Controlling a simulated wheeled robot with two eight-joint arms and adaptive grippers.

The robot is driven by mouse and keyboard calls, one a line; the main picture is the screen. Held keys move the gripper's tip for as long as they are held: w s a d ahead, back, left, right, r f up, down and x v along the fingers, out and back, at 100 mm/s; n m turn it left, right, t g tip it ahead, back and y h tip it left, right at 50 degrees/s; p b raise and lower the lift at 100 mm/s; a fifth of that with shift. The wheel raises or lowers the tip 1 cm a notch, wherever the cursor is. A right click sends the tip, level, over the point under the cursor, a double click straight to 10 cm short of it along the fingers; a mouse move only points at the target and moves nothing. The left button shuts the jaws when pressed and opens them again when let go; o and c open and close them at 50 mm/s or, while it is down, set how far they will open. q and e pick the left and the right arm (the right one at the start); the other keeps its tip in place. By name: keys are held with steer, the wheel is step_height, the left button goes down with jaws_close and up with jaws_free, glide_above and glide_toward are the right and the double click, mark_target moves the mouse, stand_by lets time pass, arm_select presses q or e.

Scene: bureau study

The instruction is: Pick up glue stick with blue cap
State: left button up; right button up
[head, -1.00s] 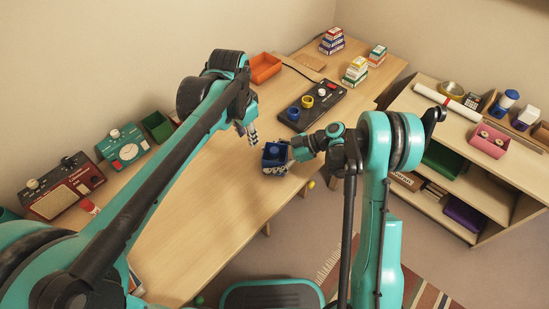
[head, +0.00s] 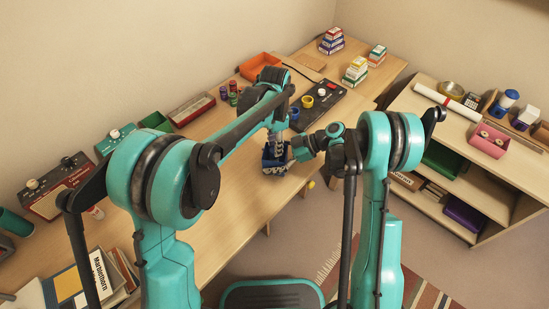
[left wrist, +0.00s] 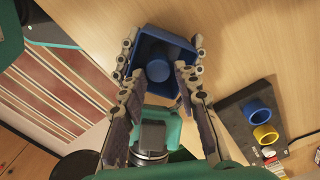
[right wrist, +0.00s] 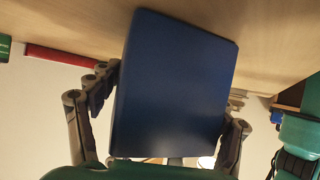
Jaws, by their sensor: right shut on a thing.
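A small blue bin (head: 276,170) is at the desk's front edge. My right gripper (right wrist: 170,92) is shut on it, one finger along each side; the bin's flat side fills the middle of the right wrist view. Inside the bin stands a blue round-topped thing (left wrist: 158,70), which looks like the blue cap of the glue stick; its lower part is hidden. My left gripper (left wrist: 153,82) is open above the bin, its fingers spread on either side of the cap and not closed on it. In the head view, the left gripper (head: 277,150) covers the cap.
A black tray with a blue ring (head: 307,101) and a yellow ring (head: 321,92) lies just behind the bin. Several small red and green cylinders (head: 232,98) stand near an orange tray (head: 261,66). A red device (head: 60,188) is at left. The desk's middle is clear.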

arm_select(q)
step_height(320, 180, down, 5)
steer(key=shift+s+a+f, duration=0.1)
steer(key=shift+s, duration=0.05)
jaws_close()
steer(key=shift+r, duration=0.2)
step_height(320, 180, up, 10)
steer(key=shift+f, duration=0.1)
arm_select(e)
steer(key=o, duration=0.9)
